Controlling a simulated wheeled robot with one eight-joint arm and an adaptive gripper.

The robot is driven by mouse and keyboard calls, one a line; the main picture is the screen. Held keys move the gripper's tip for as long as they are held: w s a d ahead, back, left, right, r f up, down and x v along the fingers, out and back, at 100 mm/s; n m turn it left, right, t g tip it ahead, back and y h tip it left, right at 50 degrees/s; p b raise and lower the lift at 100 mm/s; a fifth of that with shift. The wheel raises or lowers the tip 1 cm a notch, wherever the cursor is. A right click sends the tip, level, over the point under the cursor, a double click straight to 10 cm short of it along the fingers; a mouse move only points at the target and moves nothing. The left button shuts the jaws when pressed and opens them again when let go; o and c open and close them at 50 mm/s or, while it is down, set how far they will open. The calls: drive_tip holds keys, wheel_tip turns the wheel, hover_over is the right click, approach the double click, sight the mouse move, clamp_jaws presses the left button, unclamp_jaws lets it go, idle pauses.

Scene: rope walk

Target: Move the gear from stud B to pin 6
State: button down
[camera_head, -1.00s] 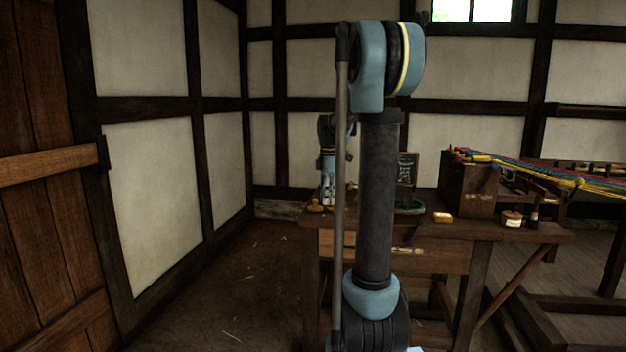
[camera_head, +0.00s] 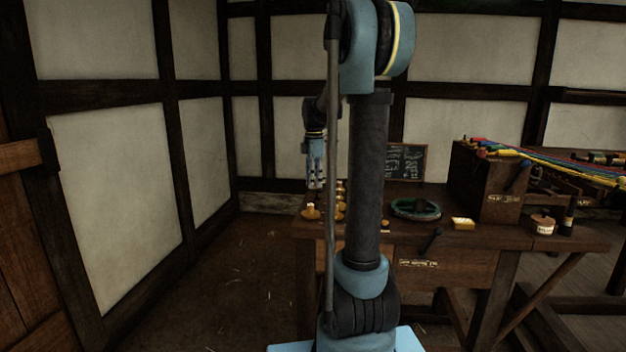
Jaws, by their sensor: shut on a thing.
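My gripper (camera_head: 316,182) points down over the left end of the workbench, left of my upright arm link. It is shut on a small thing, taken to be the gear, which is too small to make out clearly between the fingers. Several brass-coloured pieces (camera_head: 312,212) stand on the bench below and beside the gripper, partly hidden behind my arm. Stud B and pin 6 cannot be told apart at this size.
On the wooden bench (camera_head: 473,239) are a green-rimmed round wheel (camera_head: 416,208), a small yellow block (camera_head: 463,223), a round tin (camera_head: 543,223) and a dark bottle (camera_head: 567,216). A chalkboard (camera_head: 407,162) stands behind. A wooden box (camera_head: 487,185) with coloured ropes is at right.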

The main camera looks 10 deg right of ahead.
drive_tip(key=shift+a+f, duration=0.1)
drive_tip(key=shift+f, duration=0.1)
drive_tip(key=shift+f, duration=2.8)
drive_tip(key=shift+f, duration=0.55)
drive_tip(key=c, duration=1.3)
unclamp_jaws()
drive_tip(key=shift+r, duration=0.1)
drive_tip(key=shift+r, duration=3.95)
drive_tip(key=shift+s, duration=0.1)
